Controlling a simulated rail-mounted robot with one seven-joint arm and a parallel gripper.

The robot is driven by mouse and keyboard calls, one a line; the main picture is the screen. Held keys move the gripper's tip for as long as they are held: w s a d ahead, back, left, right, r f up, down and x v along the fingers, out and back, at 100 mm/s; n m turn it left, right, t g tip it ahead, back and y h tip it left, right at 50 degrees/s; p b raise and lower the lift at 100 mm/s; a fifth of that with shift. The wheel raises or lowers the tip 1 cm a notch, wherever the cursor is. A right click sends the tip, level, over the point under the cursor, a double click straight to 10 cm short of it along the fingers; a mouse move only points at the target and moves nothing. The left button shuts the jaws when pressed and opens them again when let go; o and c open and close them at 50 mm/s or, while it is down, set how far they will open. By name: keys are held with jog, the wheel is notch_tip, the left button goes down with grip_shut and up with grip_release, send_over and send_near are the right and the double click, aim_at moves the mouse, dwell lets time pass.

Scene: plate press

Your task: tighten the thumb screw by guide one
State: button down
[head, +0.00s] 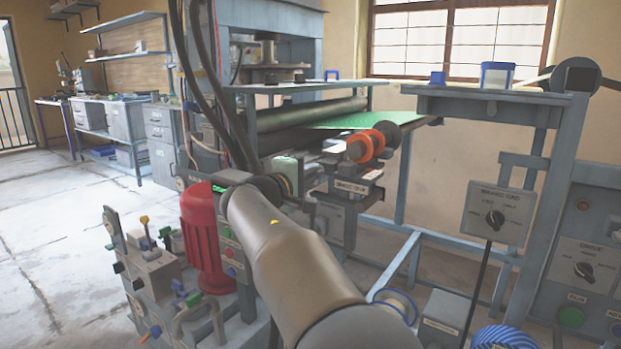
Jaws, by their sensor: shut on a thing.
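My arm reaches from the bottom of the head view toward the press, and my gripper (316,164) is at its far end, beside the guide bracket (352,186) with a small label plate. My gripper is small in this view and partly hidden behind my wrist. It is shut at the bracket, on what seems to be the thumb screw. The screw itself is hidden, so its turn and seating cannot be told. An orange-rimmed wheel (365,147) stands just right of my gripper. The label is too small to read surely as guide one.
A green plate (352,119) lies on the press feed beside dark rollers (310,113). A red motor (203,240) and a valve block (150,265) stand close left of my arm. Control boxes (497,214) and a blue hose coil (502,337) are at the right. Open floor lies far left.

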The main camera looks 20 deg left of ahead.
jog(key=shift+r, duration=0.1)
jog(key=c, duration=1.5)
grip_release()
jog(key=p+v, duration=0.3)
jog(key=v, duration=1.4)
jog(key=shift+s+a, duration=0.1)
jog(key=shift+s, duration=0.05)
